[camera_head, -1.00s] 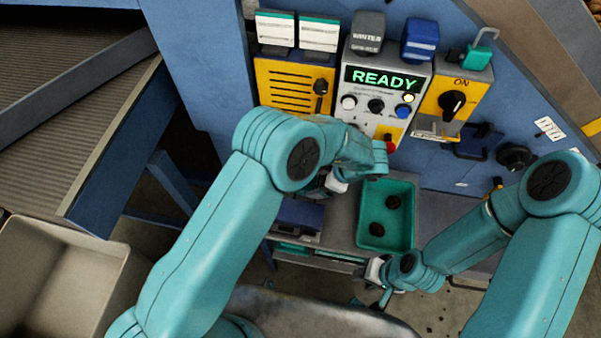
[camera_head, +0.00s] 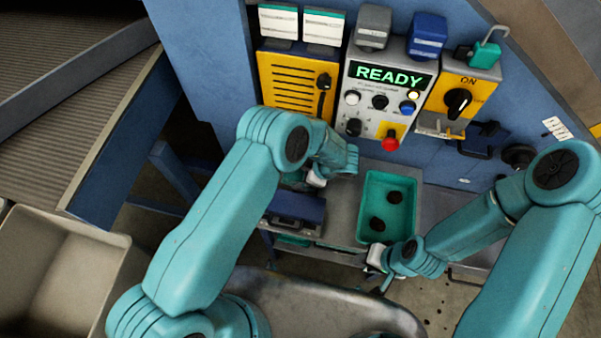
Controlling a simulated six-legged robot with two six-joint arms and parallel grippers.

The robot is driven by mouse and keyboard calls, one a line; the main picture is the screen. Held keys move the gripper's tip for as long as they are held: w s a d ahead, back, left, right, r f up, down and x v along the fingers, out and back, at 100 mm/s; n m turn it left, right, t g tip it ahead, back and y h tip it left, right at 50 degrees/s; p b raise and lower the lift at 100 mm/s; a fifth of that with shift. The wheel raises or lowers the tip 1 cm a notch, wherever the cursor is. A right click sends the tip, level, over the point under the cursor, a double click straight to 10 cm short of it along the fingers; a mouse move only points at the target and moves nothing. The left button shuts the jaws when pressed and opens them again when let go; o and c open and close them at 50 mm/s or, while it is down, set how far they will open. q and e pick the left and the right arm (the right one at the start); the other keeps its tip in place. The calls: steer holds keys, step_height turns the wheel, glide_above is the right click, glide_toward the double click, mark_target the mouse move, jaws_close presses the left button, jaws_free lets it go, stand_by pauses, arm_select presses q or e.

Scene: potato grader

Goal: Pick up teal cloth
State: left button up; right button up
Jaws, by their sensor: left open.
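I cannot clearly make out the teal cloth. A small dark teal patch beside my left gripper may be part of it, but the arm hides most of that spot. My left gripper (camera_head: 312,181) hangs over the grey shelf below the control panel, just left of the green tray; its jaws are open but mostly hidden by its own wrist. My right gripper (camera_head: 377,266) is low at the front edge of the shelf, below the tray; its fingers are too small and covered to read.
The green tray (camera_head: 364,215) holds two dark lumps. A dark blue box (camera_head: 295,210) sits left of it. Behind is a panel (camera_head: 375,100) with a READY display, knobs and a red button (camera_head: 390,143). A beige bin (camera_head: 120,240) stands at the left.

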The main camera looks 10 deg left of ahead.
arm_select(q)
steer(key=shift+w+a+f, duration=0.2)
steer(key=shift+f, duration=0.25)
steer(key=shift+s+r, duration=0.1)
steer(key=shift+c, duration=0.7)
steer(key=c, duration=0.7)
arm_select(e)
steer(key=shift+s, duration=0.1)
arm_select(q)
steer(key=shift+r, duration=0.15)
arm_select(e)
steer(key=shift+d+r, duration=0.1)
steer(key=shift+r, duration=0.1)
arm_select(q)
steer(key=shift+r+p, duration=0.15)
steer(key=shift+p, duration=0.15)
steer(key=shift+r+p, duration=0.3)
arm_select(e)
steer(key=shift+d+r, duration=0.4)
steer(key=shift+d, duration=0.1)
arm_select(q)
steer(key=shift+r, duration=0.25)
arm_select(e)
steer(key=shift+d+r, duration=0.15)
steer(key=shift+d, duration=0.05)
